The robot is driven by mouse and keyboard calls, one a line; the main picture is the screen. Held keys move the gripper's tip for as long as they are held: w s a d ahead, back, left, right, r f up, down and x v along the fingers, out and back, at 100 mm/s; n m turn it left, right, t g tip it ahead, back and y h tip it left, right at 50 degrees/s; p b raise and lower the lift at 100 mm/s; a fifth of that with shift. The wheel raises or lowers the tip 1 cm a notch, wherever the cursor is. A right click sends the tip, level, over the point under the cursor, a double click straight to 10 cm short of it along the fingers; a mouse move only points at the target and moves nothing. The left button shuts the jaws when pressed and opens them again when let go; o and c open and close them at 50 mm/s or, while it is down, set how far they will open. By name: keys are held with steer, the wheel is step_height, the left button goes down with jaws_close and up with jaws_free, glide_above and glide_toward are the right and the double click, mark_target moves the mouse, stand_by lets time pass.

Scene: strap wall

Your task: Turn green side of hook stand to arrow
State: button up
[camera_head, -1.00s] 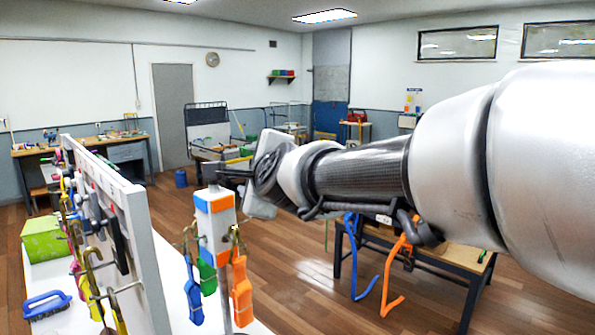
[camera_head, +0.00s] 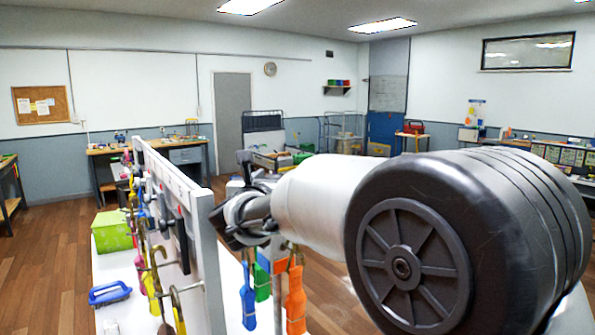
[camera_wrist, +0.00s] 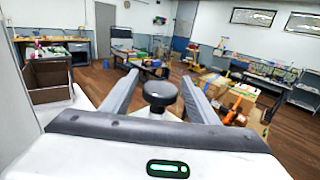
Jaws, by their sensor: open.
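The hook stand (camera_head: 281,267) is a white post with a blue and an orange face, partly hidden behind my arm in the head view. Blue (camera_head: 248,305), green (camera_head: 262,283) and orange (camera_head: 295,303) straps hang from it. In the wrist view a black round knob (camera_wrist: 160,93) on a white top sits between the open fingers of my gripper (camera_wrist: 159,80), with gaps at both sides. It seems to be the stand's top. I see no green face and cannot make out the arrow.
A white strap wall (camera_head: 205,250) with hooks and hanging straps stands close at left of my arm. The wrist view shows a brown open box (camera_wrist: 47,80) at left.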

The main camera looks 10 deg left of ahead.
steer(key=shift+w+a, duration=0.1)
steer(key=shift+w, duration=1.2)
jaws_close()
steer(key=shift+f+y+b, duration=0.2)
steer(key=shift+y+b, duration=0.1)
steer(key=shift+b, duration=0.35)
